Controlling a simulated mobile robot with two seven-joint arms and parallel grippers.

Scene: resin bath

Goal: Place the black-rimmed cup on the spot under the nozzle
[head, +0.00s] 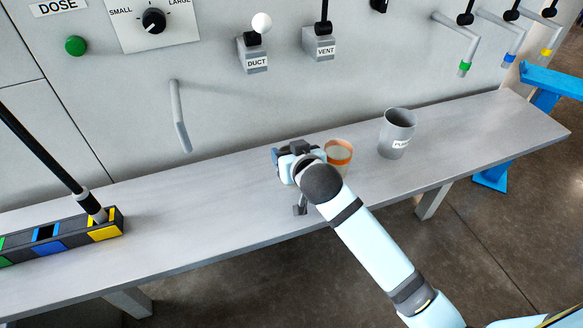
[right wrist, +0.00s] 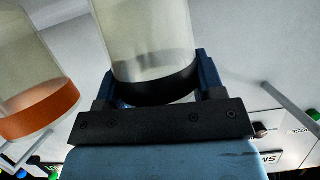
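My right gripper (head: 297,158) is at the bench, just left of an orange-rimmed cup. In the right wrist view, the black-rimmed cup (right wrist: 150,45), a clear cup with a dark band, stands between my blue fingers (right wrist: 157,80). Both fingers lie close against its sides with no clear gap. In the head view my gripper hides most of this cup. A bare grey bent pipe (head: 180,117), which looks like the nozzle, comes off the wall further left. No marked spot shows on the bench below it. My left gripper is out of view.
The orange-rimmed cup (head: 339,153) stands close to the right of my gripper. A grey labelled container (head: 396,133) is further right. A tray with coloured compartments (head: 60,238) and a black rod sits at the left. The bench (head: 205,205) between tray and gripper is clear.

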